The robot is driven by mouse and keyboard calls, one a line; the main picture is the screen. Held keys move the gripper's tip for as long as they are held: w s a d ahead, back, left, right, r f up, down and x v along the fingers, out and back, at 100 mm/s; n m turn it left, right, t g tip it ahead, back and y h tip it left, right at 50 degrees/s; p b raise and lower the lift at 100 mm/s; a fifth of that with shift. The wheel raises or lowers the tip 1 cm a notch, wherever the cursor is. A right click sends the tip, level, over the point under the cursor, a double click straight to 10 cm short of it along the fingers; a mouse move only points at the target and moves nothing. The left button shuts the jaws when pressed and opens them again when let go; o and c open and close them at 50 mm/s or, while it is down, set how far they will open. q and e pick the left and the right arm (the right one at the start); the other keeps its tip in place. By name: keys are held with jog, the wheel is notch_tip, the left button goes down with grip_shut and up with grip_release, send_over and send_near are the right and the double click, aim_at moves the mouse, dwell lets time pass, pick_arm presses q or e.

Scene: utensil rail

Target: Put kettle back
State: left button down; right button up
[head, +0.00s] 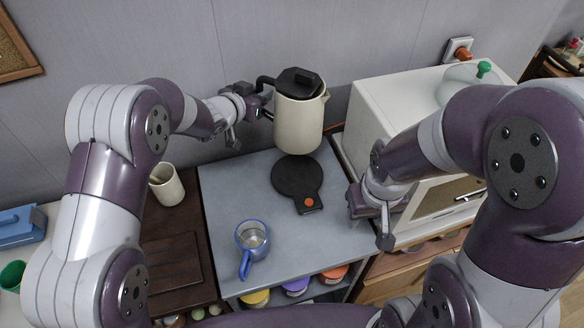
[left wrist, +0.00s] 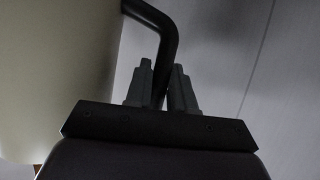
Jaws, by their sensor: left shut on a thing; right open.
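The cream kettle (head: 298,122) with a black lid hangs in the air above the grey worktop, close to the wall. Its black handle (head: 265,82) points left, and it is upright or nearly so. My left gripper (head: 262,104) is shut on that handle; the left wrist view shows the two fingers (left wrist: 160,88) around the black bar, with the kettle body (left wrist: 55,75) to the left. The black round kettle base (head: 297,176) with an orange button lies on the worktop just below the kettle. My right gripper (head: 370,220) is open and empty, right of the base.
A blue-handled jug (head: 252,238) stands on the worktop (head: 225,190) front left of the base. A cream cup (head: 167,185) stands on the dark counter at left. A white oven (head: 390,105) bounds the worktop on the right. The wall is close behind the kettle.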

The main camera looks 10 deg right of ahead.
pick_arm(q)
notch_tip(320, 180, down, 4)
jog(key=b, duration=0.4)
jog(key=shift+s+f, duration=0.1)
jog(key=shift+f, duration=0.15)
jog(key=shift+f+b, duration=0.35)
jog(key=shift+b, duration=0.45)
jog(key=shift+f, duration=0.3)
notch_tip(320, 180, down, 9)
jog(key=c, duration=1)
grip_release()
jog(key=shift+s+f, duration=0.15)
jog(key=shift+s, duration=0.05)
